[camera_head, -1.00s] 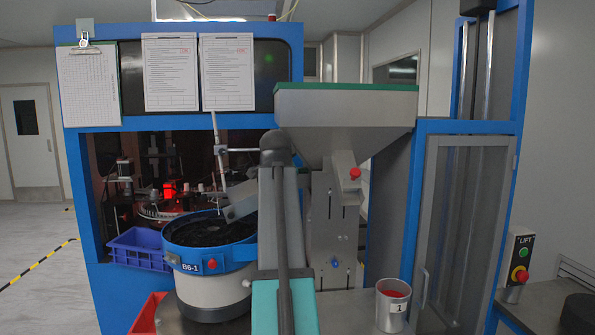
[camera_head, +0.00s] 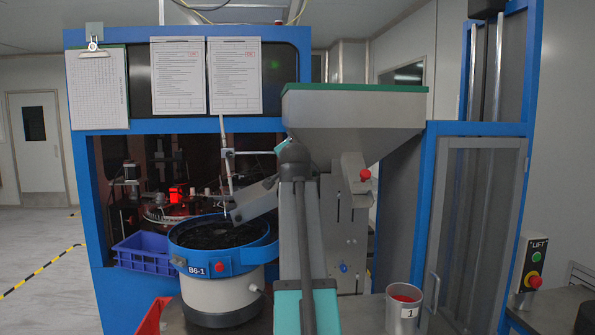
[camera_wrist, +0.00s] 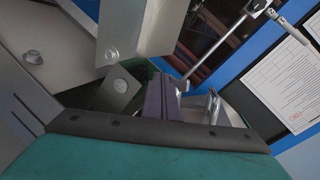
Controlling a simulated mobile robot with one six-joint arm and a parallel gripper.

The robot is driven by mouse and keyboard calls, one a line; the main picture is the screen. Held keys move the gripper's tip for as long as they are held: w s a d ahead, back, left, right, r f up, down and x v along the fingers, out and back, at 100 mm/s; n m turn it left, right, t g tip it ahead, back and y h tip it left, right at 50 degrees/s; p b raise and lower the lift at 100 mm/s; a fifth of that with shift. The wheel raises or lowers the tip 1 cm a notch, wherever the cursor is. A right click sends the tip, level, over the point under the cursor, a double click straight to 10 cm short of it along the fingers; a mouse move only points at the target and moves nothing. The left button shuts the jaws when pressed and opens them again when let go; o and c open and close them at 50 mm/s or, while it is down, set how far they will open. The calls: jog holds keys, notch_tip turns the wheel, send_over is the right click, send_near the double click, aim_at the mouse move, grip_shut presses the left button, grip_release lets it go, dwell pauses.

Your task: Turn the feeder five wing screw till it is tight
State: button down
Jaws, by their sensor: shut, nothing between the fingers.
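My gripper (camera_wrist: 168,82) shows in the wrist view as dark fingers close together, shut with nothing between them, under a pale metal plate (camera_wrist: 138,28). In the head view my arm hides most of it. The bowl feeder (camera_head: 220,300) has a blue rim labelled B6-1 and dark contents. A grey chute (camera_head: 252,200) slopes above its bowl. The hopper stand to the right carries a red knob (camera_head: 365,174) and a blue knob (camera_head: 343,267). I cannot make out which part is the feeder five wing screw.
A large grey hopper (camera_head: 355,118) overhangs behind my arm. A thin rod with a clamp (camera_head: 228,152) stands over the bowl. A blue crate (camera_head: 143,262) is to the left. A metal cup marked 1 (camera_head: 403,318) stands at the front right. A LIFT button box (camera_head: 530,265) is at far right.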

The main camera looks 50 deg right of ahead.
dwell(0.3)
jog(key=b+v, duration=0.2)
jog(key=v, duration=1.2)
jog(key=shift+w+f, duration=0.1)
jog(key=shift+w, duration=0.05)
dwell(0.6)
